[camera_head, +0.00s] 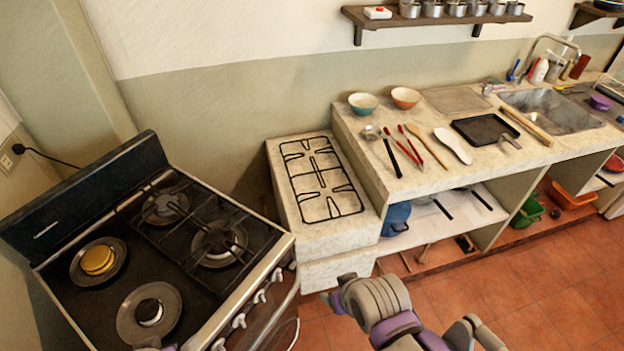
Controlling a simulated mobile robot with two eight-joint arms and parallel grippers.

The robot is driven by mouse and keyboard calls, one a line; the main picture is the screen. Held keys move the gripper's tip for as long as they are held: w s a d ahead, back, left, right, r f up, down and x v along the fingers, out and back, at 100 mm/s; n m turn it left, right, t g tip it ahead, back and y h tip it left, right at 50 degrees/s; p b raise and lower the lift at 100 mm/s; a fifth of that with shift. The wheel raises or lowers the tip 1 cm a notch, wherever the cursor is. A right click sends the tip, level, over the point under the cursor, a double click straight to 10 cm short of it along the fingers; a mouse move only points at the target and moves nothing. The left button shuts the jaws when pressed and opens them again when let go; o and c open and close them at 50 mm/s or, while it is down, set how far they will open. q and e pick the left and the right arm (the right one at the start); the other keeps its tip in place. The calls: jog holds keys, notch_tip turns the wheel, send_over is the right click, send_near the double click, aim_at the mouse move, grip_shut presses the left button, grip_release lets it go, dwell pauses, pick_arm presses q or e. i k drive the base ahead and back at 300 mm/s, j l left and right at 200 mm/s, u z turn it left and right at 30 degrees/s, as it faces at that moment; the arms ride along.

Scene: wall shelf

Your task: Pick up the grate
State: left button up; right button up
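A black wire grate (318,178) lies flat on top of a low marble block between the stove and the counter. A second black grate (212,236) sits over the right-hand burners of the stove (60,262). My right arm comes in from the bottom, and its gripper end (336,298) is below and in front of the marble block, apart from the grate. Its fingers are too small and partly hidden to read. Of my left arm only a small purple piece shows at the bottom edge; its gripper is not visible.
The marble counter (352,131) to the right holds two bowls, several utensils, a black tray (485,130) and a sink (553,110). A yellow round thing (97,260) rests on the stove's left rear burner. The tiled floor in front is clear.

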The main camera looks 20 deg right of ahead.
aim_at(363, 208)
jog(key=l+u, duration=0.15)
jog(key=u, duration=0.7)
jog(key=l+u, duration=0.45)
jog(key=k+l+u, duration=0.15)
jog(key=l+u, duration=0.25)
jog(key=l, duration=0.15)
jog(key=k+l, duration=0.15)
jog(key=l, duration=0.25)
jog(key=k+l+u, duration=0.1)
jog(key=l, duration=0.25)
jog(key=k+l+u, duration=0.1)
jog(key=l, duration=0.3)
jog(key=k+l, duration=0.2)
jog(key=l, duration=0.15)
